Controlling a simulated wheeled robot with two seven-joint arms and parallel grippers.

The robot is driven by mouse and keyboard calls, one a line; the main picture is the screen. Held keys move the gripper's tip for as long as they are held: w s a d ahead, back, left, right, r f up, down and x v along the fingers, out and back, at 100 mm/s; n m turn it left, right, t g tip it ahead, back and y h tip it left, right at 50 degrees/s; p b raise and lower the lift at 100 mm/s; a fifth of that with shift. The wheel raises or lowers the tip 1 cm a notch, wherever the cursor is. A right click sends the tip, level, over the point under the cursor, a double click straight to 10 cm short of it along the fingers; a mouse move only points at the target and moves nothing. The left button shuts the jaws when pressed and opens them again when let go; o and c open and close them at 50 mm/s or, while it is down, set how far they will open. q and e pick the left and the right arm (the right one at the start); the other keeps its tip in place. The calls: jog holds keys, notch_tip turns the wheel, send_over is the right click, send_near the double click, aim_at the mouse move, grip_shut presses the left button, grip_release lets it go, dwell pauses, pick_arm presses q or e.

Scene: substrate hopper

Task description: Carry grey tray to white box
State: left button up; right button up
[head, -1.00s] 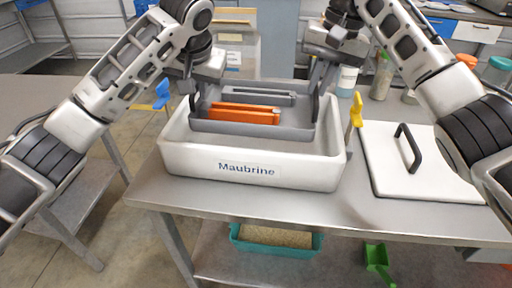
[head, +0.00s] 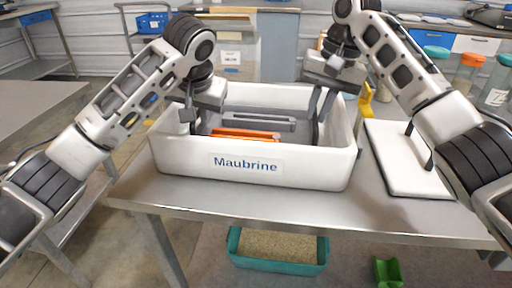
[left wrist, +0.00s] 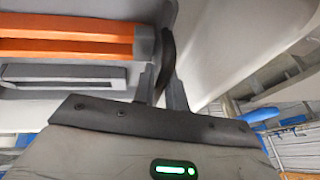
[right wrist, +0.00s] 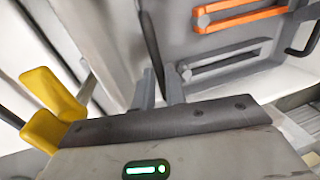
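The grey tray (head: 302,132) is inside the white box (head: 305,167) labelled "Maubrine", mostly below its rim. The tray carries an orange slotted bar (head: 245,134) and a grey slotted bar (head: 250,121). My left gripper (head: 191,120) is at the tray's left end; in the left wrist view its fingers (left wrist: 160,90) close on a dark handle. My right gripper (head: 319,102) is at the tray's right end; in the right wrist view its fingers (right wrist: 160,90) close on the other dark handle. The box's front wall hides the tray's underside, so I cannot tell whether it touches the bottom.
A white lid (head: 397,165) with a black handle lies on the metal table (head: 250,200), right of the box. A yellow clip (head: 365,100) stands at the box's right side. Jars stand behind the lid. A teal bin (head: 275,268) and green scoop (head: 386,271) are below.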

pick_arm(q)
jog(key=shift+o, duration=1.4)
jog(key=shift+r, duration=0.1)
pick_arm(e)
jog(key=shift+o, duration=1.4)
jog(key=shift+r, duration=0.1)
pick_arm(q)
jog(key=v, duration=1.2)
pick_arm(e)
notch_tip(320, 180, up, 12)
jog(key=d, duration=0.2)
jog(key=shift+d, duration=0.2)
jog(key=shift+s, duration=0.15)
